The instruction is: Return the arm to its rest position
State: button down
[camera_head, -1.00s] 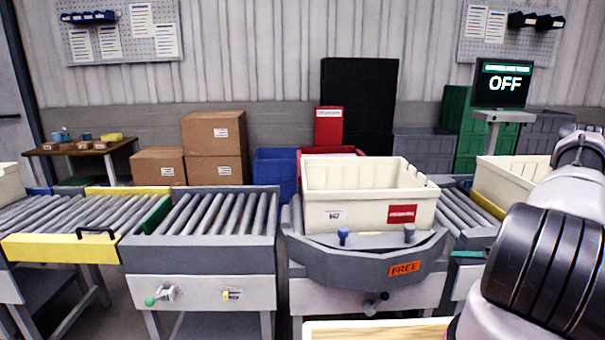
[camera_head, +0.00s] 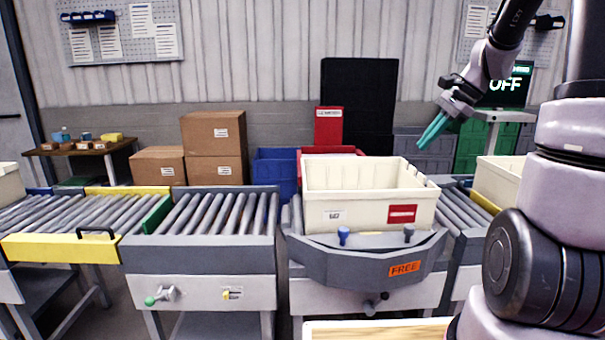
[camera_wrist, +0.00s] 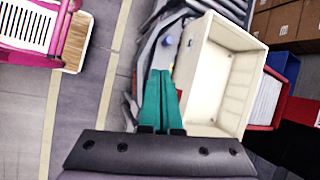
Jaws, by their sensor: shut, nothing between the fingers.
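My gripper (camera_head: 432,132) has teal fingers pressed together with nothing between them. In the head view it hangs in the air at the upper right, above and behind the right end of a cream tote (camera_head: 320,212). The arm rises at the right edge and partly hides the OFF screen (camera_head: 508,86). In the wrist view the shut teal fingers (camera_wrist: 158,88) show in front of the tote (camera_wrist: 222,82), whose inside looks empty. The tote sits upright on a grey conveyor section with an orange FREE label (camera_head: 405,268).
Roller conveyors (camera_head: 222,214) run across the middle, with a yellow gate (camera_head: 60,246) at the left. Another cream tote (camera_head: 500,181) stands at the right, near my arm. Cardboard boxes (camera_head: 213,133), a blue bin (camera_head: 273,172) and dark crates stand behind. A wood-topped surface (camera_head: 378,331) is at the bottom.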

jog(key=s+a+r+n+t+h, duration=0.1)
jog(key=s+a+r+n+t, duration=0.1)
jog(key=s, duration=0.7)
jog(key=s+a+r+n+t+h, duration=0.2)
jog(key=s+a+r+n, duration=0.2)
jog(key=s+r+n, duration=0.3)
jog(key=s+n, duration=0.1)
jog(key=s, duration=0.2)
jog(key=shift+a+r+n+t+h, duration=0.2)
jog(key=shift+r+n+t+h, duration=0.05)
jog(key=shift+n+t+h, duration=0.05)
